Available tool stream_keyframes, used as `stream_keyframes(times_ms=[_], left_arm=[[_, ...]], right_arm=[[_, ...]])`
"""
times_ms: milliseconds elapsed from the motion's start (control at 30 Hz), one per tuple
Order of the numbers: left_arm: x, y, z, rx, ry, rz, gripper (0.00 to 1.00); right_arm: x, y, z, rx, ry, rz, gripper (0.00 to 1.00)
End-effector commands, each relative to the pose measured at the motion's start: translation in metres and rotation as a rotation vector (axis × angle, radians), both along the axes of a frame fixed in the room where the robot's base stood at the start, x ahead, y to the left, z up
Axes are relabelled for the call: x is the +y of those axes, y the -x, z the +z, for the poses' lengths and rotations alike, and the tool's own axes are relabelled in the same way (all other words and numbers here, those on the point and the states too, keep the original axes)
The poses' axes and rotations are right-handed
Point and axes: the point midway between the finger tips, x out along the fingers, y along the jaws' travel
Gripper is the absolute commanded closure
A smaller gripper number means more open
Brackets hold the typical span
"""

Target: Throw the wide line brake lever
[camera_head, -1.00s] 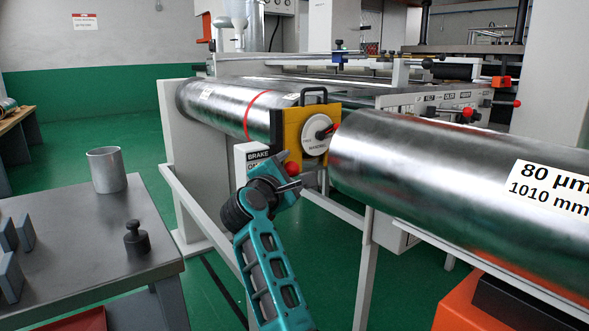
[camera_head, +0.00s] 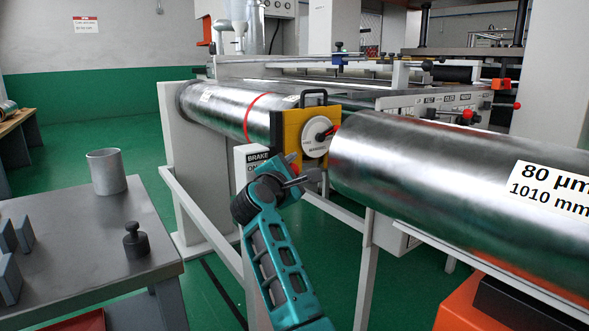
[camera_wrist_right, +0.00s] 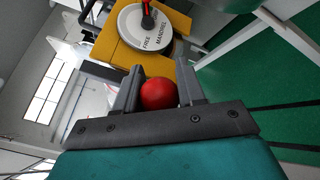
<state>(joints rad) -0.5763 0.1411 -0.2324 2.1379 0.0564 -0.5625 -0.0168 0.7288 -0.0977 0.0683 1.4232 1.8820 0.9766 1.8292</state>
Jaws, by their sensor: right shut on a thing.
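The brake lever's red ball knob (camera_wrist_right: 159,93) sits between the two grey fingers of my right gripper (camera_wrist_right: 158,88) in the wrist view, and the gripper is shut on it. In the head view only a sliver of the red knob (camera_head: 291,158) shows above my right gripper (camera_head: 298,180). The lever's shaft is hidden. My left gripper is not in view.
A yellow block (camera_head: 291,128) with a white dial (camera_head: 316,137) and red pointer is just beyond the gripper. A large metal roll (camera_head: 430,165) extends right. A grey table (camera_head: 75,230) with a metal cup (camera_head: 106,171) and a dark weight (camera_head: 136,240) is at left.

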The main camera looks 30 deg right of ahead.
Motion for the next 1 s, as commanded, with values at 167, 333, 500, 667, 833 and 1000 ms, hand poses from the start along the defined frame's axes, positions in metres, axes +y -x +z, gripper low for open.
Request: stream_keyframes(times_ms=[167, 333, 500, 667, 833, 1000], left_arm=[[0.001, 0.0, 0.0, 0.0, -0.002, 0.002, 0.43], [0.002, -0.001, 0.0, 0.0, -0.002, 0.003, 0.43], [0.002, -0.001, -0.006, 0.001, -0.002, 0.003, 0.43], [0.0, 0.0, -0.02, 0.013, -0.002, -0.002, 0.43], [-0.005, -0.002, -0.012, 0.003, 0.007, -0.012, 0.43], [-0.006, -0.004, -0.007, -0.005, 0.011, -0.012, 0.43]], right_arm=[[0.0, 0.0, 0.0, -0.001, -0.002, 0.001, 0.95], [0.001, 0.0, 0.0, -0.002, -0.002, 0.001, 1.0], [0.002, 0.0, -0.001, -0.004, 0.01, 0.002, 1.0], [0.01, 0.0, 0.002, -0.012, 0.084, 0.004, 1.0], [0.013, 0.001, 0.008, -0.013, 0.121, 0.003, 1.0], [0.014, 0.001, 0.009, -0.012, 0.12, 0.003, 1.0]])
